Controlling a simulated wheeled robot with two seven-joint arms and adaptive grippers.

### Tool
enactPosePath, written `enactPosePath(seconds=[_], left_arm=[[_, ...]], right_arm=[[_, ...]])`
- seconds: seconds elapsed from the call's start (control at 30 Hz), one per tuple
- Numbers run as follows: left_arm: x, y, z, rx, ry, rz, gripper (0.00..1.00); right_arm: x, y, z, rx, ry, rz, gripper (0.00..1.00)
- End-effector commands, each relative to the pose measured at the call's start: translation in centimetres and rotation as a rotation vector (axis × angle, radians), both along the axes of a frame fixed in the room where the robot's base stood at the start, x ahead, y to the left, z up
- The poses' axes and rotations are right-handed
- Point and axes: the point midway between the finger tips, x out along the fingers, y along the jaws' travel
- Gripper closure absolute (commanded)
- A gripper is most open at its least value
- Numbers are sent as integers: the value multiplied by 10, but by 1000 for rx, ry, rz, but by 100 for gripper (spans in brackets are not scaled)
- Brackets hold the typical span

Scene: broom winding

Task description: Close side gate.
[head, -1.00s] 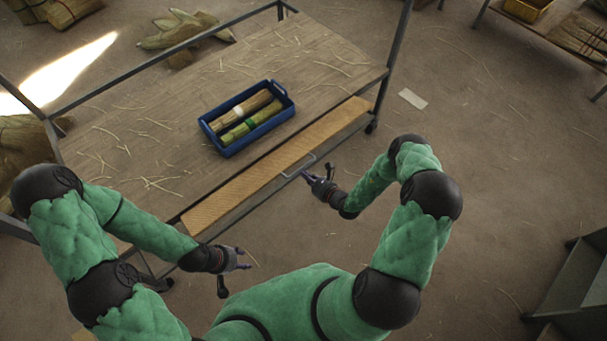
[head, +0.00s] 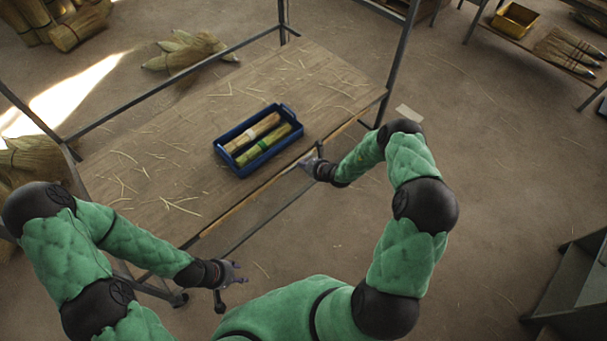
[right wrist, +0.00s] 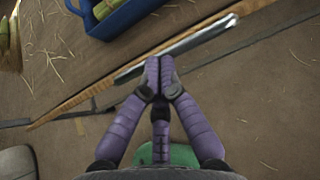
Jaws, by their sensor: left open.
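The side gate (head: 240,206), a long wooden panel, runs along the worktable's front edge and shows nearly edge-on as a thin strip. In the right wrist view its wooden edge (right wrist: 85,95) crosses diagonally, with a metal handle bar (right wrist: 200,38) beside it. My right gripper (head: 308,161) is at the gate's handle; in the right wrist view its purple fingers (right wrist: 160,75) are together at the bar and appear closed on it. My left gripper (head: 236,274) is open and empty, in front of the table's left end, apart from the gate.
The worktable (head: 180,140) has scattered straw on top. A blue tray (head: 262,160) with bundles stands near the gate. Metal posts (head: 399,60) rise at the corners. A grey cabinet (head: 575,290) stands at right. The floor (head: 480,180) right of my arm is mostly clear.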

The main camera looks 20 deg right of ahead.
Motion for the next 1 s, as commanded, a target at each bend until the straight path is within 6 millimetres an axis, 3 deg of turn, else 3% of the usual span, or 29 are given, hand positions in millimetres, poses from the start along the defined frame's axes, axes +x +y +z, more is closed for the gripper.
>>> enactPosePath(seconds=[0.1,0.5,1.0], left_arm=[[0,0,2,0,0,0,56],[0,0,-14,0,1,0,56],[0,0,-23,0,0,0,56]], right_arm=[[18,5,11,-34,82,5,100],[65,22,23,-27,80,2,100],[85,29,27,-26,82,1,100]])
